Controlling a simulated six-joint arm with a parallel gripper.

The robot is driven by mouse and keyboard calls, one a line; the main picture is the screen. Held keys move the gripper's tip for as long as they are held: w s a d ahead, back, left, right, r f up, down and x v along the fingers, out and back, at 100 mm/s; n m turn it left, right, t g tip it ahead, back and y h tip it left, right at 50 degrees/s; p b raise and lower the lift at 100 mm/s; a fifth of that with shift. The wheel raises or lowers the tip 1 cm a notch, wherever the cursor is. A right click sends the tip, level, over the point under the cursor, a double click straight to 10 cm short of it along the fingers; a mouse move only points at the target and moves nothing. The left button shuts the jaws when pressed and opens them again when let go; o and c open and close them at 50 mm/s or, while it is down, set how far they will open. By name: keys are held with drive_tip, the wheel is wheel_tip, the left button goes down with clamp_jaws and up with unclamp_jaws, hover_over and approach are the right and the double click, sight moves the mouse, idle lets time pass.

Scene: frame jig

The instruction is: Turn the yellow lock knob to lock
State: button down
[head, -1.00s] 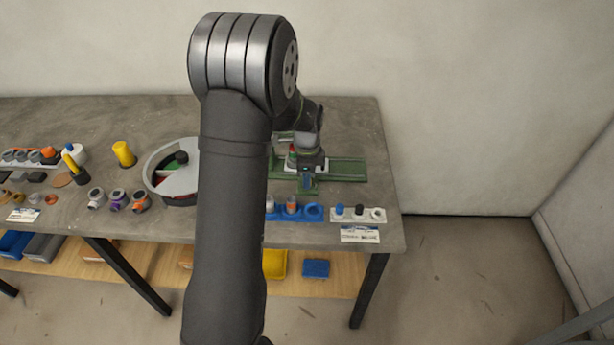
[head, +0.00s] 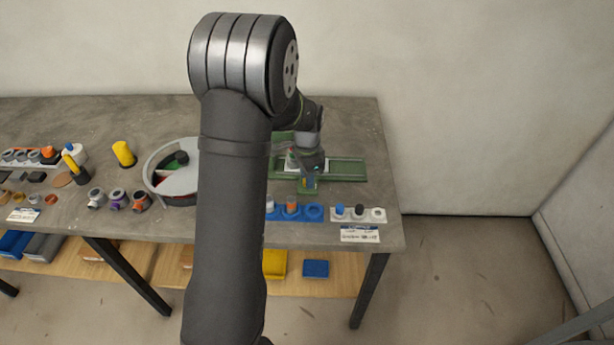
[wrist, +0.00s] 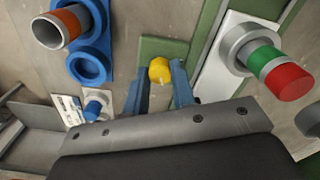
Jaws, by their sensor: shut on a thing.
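The yellow lock knob (wrist: 160,70) shows in the wrist view between the tips of my gripper's two blue fingers. It sits at the edge of a green part of the jig (wrist: 163,46). My gripper (wrist: 158,80) is shut on the knob. In the head view my gripper (head: 308,182) is at the front of the green frame jig (head: 347,169), pointing down. There my arm hides part of the jig, and the knob is too small to read its angle.
A cylinder with green and red bands (wrist: 270,67) stands in a white holder right of my gripper in the wrist view. A blue holder (wrist: 90,66) with an orange-banded tube is on the left. In the head view a white holder (head: 358,214) stands near the table's front edge.

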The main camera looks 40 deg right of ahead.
drive_tip(key=shift+n, duration=0.5)
drive_tip(key=c, duration=1.2)
unclamp_jaws()
wheel_tip(320, 180, up, 17)
drive_tip(key=shift+r, duration=0.2)
